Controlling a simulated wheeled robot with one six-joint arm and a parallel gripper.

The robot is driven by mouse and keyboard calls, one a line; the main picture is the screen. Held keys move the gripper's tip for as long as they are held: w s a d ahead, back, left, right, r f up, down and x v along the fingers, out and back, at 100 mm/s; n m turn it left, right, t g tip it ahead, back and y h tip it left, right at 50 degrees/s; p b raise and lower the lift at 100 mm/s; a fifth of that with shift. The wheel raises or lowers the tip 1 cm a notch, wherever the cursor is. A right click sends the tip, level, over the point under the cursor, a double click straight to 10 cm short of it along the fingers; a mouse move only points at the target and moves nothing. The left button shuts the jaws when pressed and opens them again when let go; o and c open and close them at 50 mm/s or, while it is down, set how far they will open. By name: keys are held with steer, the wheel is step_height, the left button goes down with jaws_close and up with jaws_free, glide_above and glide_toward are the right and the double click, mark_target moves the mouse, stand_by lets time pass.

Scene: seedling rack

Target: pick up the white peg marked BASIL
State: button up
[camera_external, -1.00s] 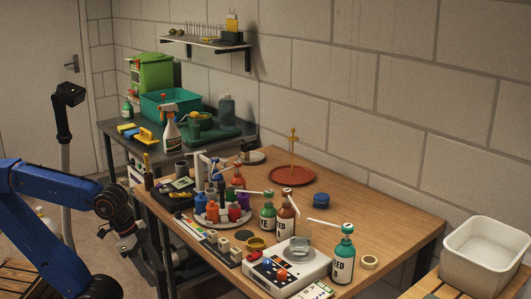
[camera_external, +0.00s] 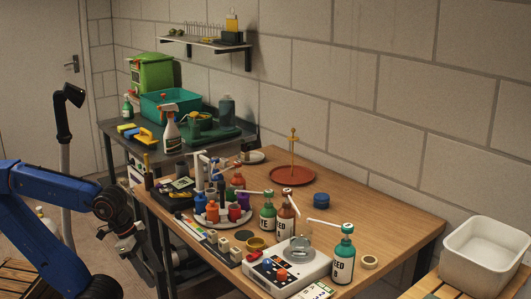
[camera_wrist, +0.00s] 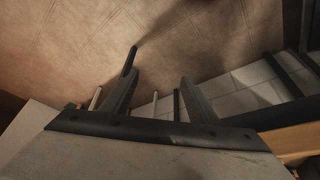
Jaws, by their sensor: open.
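No lettering reading BASIL is legible in either view. Several small pale blocks or pegs (camera_external: 223,245) stand in a row along the near edge of the wooden table; I cannot tell which is the BASIL peg. My gripper (camera_external: 127,247) hangs left of the table, outside its near edge and apart from that row. In the wrist view my gripper (camera_wrist: 158,88) is open, its two dark fingers spread with nothing held between them. Thin pale rods show beyond the fingers there, too unclear to name.
Bottles with white pump heads (camera_external: 344,255), a white scale (camera_external: 288,268) and a round tray of coloured pots (camera_external: 222,217) crowd the table front. A terracotta saucer (camera_external: 276,176) stands behind. A white tub (camera_external: 486,253) is at right.

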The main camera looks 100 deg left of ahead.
stand_by(0.3)
steer(key=c, duration=0.3)
steer(key=shift+c, duration=0.2)
